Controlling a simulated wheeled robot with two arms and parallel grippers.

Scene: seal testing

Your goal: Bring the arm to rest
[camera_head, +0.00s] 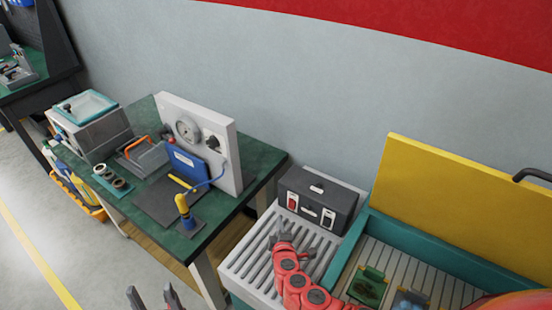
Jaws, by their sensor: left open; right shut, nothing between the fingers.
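My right arm is red and reaches in from the lower right, over the grey slatted top beside the teal bin. Its dark gripper (281,240) is shut and empty above the slats, just in front of the dark grey box (316,199). The small picture does not show whether it touches the slats. My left gripper (153,296) shows only as two dark fingertips at the bottom edge. They are apart and empty, in front of the green table; the rest of my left arm is out of view.
A teal bin (352,237) with a raised yellow lid (462,205) stands right. Floor is clear at lower left.

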